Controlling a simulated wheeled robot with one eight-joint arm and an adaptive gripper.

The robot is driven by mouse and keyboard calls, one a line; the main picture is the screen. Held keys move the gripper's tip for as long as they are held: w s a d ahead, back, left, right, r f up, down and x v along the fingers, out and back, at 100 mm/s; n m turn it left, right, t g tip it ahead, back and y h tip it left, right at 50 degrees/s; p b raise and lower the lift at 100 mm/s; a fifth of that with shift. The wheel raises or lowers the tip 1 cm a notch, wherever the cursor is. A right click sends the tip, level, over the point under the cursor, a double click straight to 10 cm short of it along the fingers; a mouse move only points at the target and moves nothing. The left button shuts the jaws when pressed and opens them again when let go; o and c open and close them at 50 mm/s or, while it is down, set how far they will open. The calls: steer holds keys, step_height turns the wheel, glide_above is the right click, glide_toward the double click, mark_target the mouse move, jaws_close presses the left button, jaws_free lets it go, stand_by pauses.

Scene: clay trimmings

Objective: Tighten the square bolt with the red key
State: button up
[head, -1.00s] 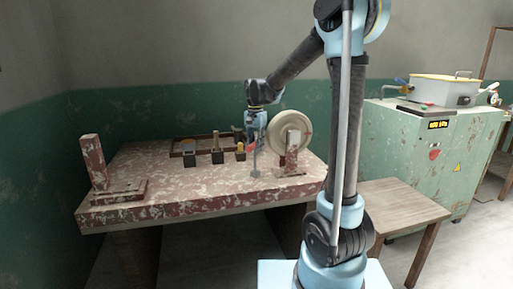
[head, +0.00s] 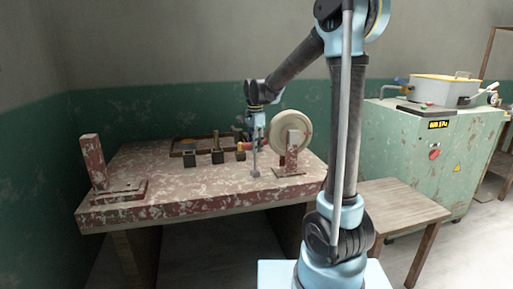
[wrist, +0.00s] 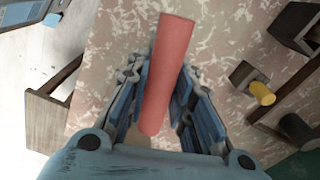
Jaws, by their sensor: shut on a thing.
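My gripper (wrist: 163,105) is shut on the red key, whose thick red cylinder handle (wrist: 168,60) runs between the fingers in the wrist view. In the head view my gripper (head: 255,145) hangs over the right part of the worktable, just left of the pale wheel. Below it a thin grey shaft (head: 254,163) reaches down to a small round grey piece (head: 254,173) at the tabletop. I cannot tell whether that is the bolt. The square bolt's head cannot be made out, and the wrist view does not show the key's lower end.
A pale wheel (head: 290,126) on a stand is close right of my gripper. A yellow-handled piece (wrist: 263,93) in a dark block and other dark blocks (head: 190,160) stand behind left. A red post (head: 92,160) stands at the table's left; the middle table (head: 190,187) is clear.

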steer(key=shift+d+m, duration=0.15)
steer(key=shift+m, duration=0.45)
steer(key=shift+c, duration=0.2)
steer(key=shift+o, duration=0.2)
steer(key=shift+m, duration=1.8)
steer(key=shift+c, duration=0.2)
steer(key=shift+r, duration=0.25)
steer(key=shift+o, duration=0.2)
steer(key=shift+r, duration=1.9)
steer(key=shift+c, duration=0.2)
step_height(320, 180, up, 12)
steer(key=shift+s, duration=0.1)
